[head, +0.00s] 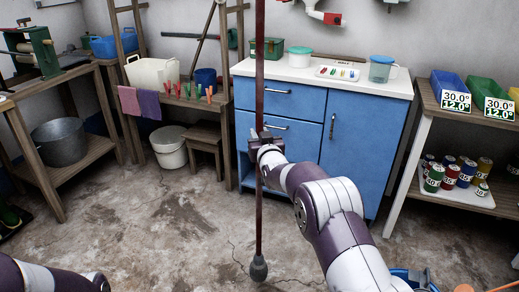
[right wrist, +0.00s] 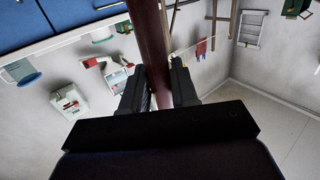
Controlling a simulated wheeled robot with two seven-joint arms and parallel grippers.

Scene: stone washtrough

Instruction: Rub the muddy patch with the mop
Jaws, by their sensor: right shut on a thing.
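The mop is a long dark reddish-brown pole (head: 259,200) with a small dark grey rounded head (head: 258,268) at its lower end. It stands nearly upright in front of the blue cabinet, and its top runs out of the head view. My right gripper (head: 264,142) is shut on the pole around its middle. In the right wrist view the pole (right wrist: 150,38) passes between both fingers (right wrist: 158,86). The mop head is at or just above the floor; I cannot tell if it touches. Brown stains spread widely over the floor (head: 190,225), with no single muddy patch standing out. My left gripper is not visible.
A blue cabinet (head: 353,145) with a white top stands behind the mop. A shelf with tins (head: 467,175) is at right, and a wooden bench with a metal tub (head: 60,142) at left. A white bucket (head: 170,150) stands by a stool. The floor left of the mop is clear.

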